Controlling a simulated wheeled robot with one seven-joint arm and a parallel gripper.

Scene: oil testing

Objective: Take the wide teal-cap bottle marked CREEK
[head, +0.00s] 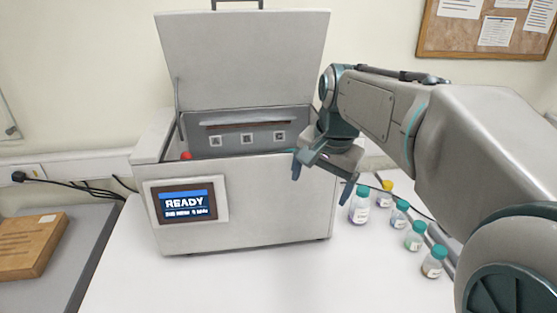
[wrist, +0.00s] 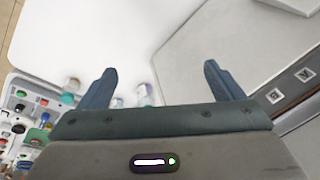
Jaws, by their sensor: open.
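Several small bottles stand on the white table right of the machine in the head view. The widest-looking teal-cap bottle (head: 359,207) is nearest the machine. Three smaller teal-cap bottles, the first (head: 399,214), the second (head: 415,237) and the third (head: 432,264), run in a row toward the front right. No bottle label is readable, so I cannot tell which is marked CREEK. My gripper (head: 321,184) is open and empty, in front of the machine's upper right, left of and above the bottles. In the wrist view, bottles are partly hidden behind my gripper (wrist: 160,70).
The grey machine (head: 262,222) has its lid (head: 245,60) raised and a READY screen (head: 187,201). A yellow-cap bottle (head: 385,194) stands behind the teal-cap ones. A wooden board (head: 30,245) lies at far left. The table front is clear.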

